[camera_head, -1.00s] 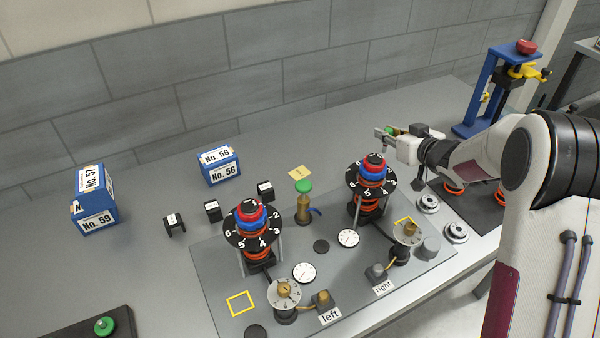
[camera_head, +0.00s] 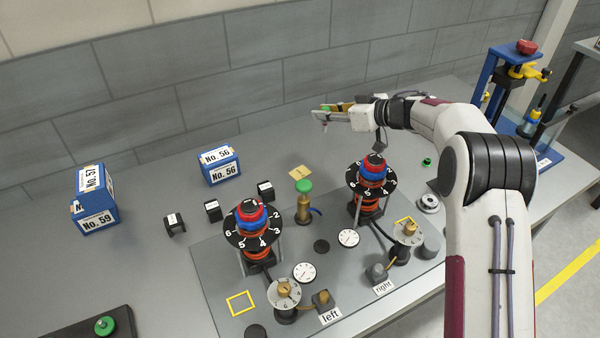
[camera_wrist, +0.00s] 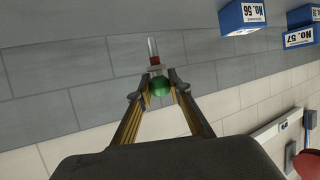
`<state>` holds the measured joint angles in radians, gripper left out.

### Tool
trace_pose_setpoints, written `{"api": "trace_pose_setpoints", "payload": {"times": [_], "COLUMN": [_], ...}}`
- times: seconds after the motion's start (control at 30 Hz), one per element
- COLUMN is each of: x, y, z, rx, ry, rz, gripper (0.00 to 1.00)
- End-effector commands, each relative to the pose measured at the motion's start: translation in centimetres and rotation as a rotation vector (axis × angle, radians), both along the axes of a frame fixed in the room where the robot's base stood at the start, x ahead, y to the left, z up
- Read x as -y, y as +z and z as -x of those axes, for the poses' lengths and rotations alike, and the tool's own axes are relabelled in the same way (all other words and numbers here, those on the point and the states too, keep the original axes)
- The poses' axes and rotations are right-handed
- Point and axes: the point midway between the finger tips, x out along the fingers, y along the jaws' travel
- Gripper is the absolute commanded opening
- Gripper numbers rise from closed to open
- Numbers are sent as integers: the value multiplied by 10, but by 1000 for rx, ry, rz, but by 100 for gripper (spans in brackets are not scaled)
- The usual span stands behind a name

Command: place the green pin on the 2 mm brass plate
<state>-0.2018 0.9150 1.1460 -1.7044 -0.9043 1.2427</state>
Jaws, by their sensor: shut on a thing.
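My gripper (camera_head: 326,113) is shut on a green pin (camera_wrist: 180,93) and holds it in the air above the back of the bench. In the wrist view the green round head sits between the fingertips, with a clear shaft and a red part sticking out beyond. The green of it shows small in the head view (camera_head: 325,108). A small flat yellow-brass plate (camera_head: 300,173) lies on the bench, below and left of my gripper in the picture. Its marking is too small to read. The pin and the plate are apart.
Two dial towers stand on the grey fixture board, left (camera_head: 252,232) and right (camera_head: 370,183). A brass post with a green knob (camera_head: 303,188) stands near the plate. Blue boxes (camera_head: 219,166) (camera_head: 94,199) and small black blocks (camera_head: 265,191) are at left. The bench behind the plate is clear.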

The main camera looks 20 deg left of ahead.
Motion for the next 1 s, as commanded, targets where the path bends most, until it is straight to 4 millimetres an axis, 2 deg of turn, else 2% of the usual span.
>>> {"api": "trace_pose_setpoints", "payload": {"times": [0.2, 0.4, 0.63, 1.0], "x": [-29, -46, -51, -45], "y": [2, 4, 7, 15], "z": [16, 35, 51, 78], "rx": [1, 1, 1, -1], "ry": [142, 270, 374, 487], "rz": [0, 1, 0, 0], "gripper": [0, 0, 0, 0]}}
